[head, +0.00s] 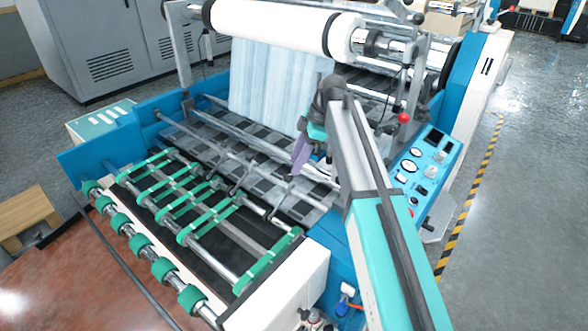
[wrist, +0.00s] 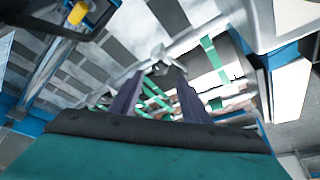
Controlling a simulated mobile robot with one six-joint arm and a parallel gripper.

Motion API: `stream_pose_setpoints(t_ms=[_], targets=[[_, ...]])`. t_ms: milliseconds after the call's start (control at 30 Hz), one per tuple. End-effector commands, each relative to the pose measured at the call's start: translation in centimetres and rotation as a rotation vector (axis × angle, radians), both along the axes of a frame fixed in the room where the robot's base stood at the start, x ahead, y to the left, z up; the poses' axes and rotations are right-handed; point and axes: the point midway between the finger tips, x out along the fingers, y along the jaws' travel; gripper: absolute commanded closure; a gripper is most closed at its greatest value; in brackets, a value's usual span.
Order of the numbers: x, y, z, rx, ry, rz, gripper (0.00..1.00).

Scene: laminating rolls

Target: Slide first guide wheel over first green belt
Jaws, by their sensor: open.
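My gripper (head: 299,165) is in the head view above the grey checkered feed bed, right of the bars that carry the guide wheels. Its purple fingers are apart in the wrist view (wrist: 157,85). A grey metal guide wheel holder (wrist: 160,65) on a bar shows beyond and between the fingertips; I cannot tell whether they touch it. Guide wheel arms (head: 232,187) hang from the bar in the head view. Green belts (head: 212,218) run side by side in front of them, with one belt (head: 268,262) at the right end. Which wheel and belt are first is not marked.
A white film roll (head: 285,28) with a hanging pale web (head: 268,85) is behind my gripper. The blue control panel (head: 425,165) stands to the right of my arm. A white side housing (head: 280,290) borders the belts. Green rollers (head: 137,242) line the front.

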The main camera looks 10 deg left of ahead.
Motion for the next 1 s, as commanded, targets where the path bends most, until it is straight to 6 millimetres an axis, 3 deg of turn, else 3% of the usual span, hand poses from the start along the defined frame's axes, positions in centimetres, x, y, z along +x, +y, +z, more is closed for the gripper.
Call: stream_pose_setpoints(t_ms=[600,1000], targets=[[0.9,-2.9,7.2,0.000,-0.001,-0.002,0.58],[0.8,-3.4,8.3,0.001,0.000,-0.001,0.58]])
